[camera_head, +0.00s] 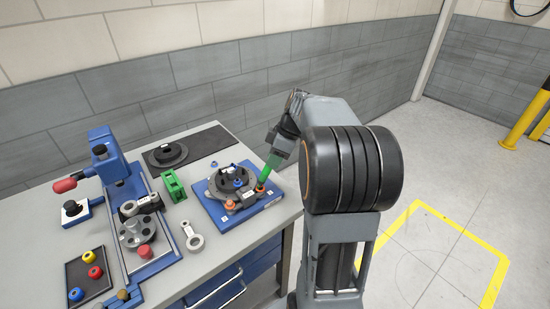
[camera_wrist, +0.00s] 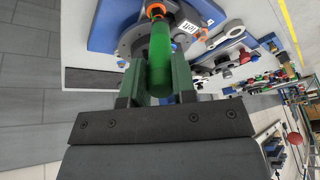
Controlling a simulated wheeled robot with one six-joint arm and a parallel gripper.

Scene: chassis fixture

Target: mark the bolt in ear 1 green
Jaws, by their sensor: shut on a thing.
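My gripper (camera_head: 270,162) is shut on a green marker (camera_head: 267,171), which also shows between the fingers in the wrist view (camera_wrist: 160,62). The marker slants down to the right side of the round dark chassis part (camera_head: 225,181), which sits on a blue fixture plate (camera_head: 269,199). Its lower end is at an orange-ringed bolt (camera_head: 260,188), also at the top of the wrist view (camera_wrist: 155,10). I cannot tell whether they touch. Another orange piece (camera_head: 230,205) is at the front and a blue one (camera_head: 238,183) near the middle. Ear numbers are not readable.
A green holder (camera_head: 174,187) stands left of the fixture, with a grey link part (camera_head: 192,236) in front. A blue press (camera_head: 109,158) and a dark tray (camera_head: 75,272) with coloured knobs are farther left. A black ring (camera_head: 167,153) lies on a dark mat behind.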

